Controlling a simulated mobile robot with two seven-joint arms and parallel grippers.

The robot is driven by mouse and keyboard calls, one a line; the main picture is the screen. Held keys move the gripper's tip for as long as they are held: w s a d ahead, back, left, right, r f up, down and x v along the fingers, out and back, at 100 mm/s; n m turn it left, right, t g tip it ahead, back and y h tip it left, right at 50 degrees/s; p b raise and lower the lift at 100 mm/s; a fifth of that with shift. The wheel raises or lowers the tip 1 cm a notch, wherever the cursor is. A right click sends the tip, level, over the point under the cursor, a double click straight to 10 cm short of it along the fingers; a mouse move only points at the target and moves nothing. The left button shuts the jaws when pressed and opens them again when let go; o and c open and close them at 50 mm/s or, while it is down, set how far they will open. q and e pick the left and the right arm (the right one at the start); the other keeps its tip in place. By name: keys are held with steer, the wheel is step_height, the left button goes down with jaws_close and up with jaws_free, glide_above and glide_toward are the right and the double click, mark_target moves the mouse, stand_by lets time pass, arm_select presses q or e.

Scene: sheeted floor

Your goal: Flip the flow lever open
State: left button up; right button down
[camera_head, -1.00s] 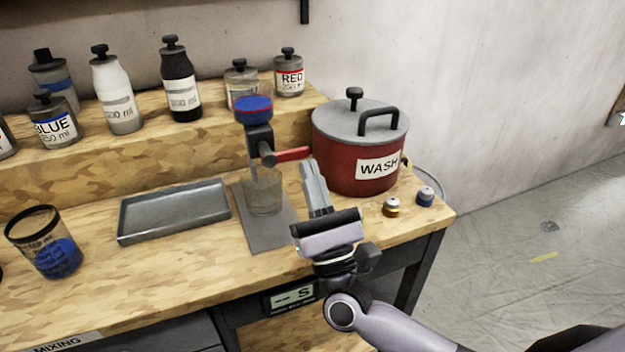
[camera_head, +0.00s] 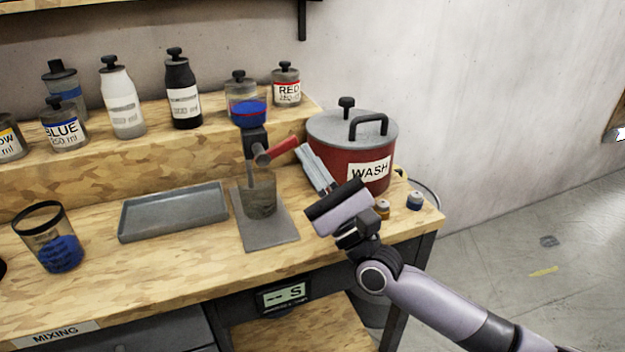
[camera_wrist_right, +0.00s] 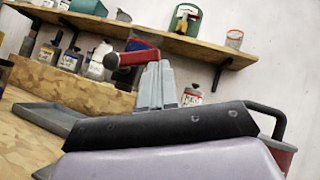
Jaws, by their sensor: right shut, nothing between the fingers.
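The flow lever is a red handle (camera_head: 278,149) on a dark valve body (camera_head: 255,141) under a blue-filled cup (camera_head: 249,113). It points right and tilts slightly up in the head view. A glass beaker (camera_head: 259,196) stands below the valve on a grey base plate (camera_head: 268,236). My right gripper (camera_head: 306,153) is shut and empty, its fingertips just right of the lever's end. In the right wrist view the fingers stand beside the red lever (camera_wrist_right: 137,57); I cannot tell whether they touch it. My left gripper is not in view.
A red WASH pot (camera_head: 340,154) stands close behind and right of my right gripper. A grey tray (camera_head: 174,213) and a glass with blue contents (camera_head: 58,251) are to the left. Several bottles line the raised shelf (camera_head: 160,140). Two small caps (camera_head: 415,201) sit near the right edge.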

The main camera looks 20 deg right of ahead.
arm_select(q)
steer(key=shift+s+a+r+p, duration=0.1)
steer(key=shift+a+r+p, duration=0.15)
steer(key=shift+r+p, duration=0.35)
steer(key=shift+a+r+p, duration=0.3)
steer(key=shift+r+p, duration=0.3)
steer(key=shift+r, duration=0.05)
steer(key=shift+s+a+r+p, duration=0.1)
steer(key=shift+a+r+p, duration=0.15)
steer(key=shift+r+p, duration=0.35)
arm_select(e)
steer(key=a+r+n+g+y, duration=0.3)
steer(key=r+n+g, duration=0.3)
steer(key=n, duration=0.3)
steer(key=shift+r+y, duration=0.45)
steer(key=shift+y, duration=0.05)
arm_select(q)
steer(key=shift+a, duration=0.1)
arm_select(e)
steer(key=shift+a, duration=0.1)
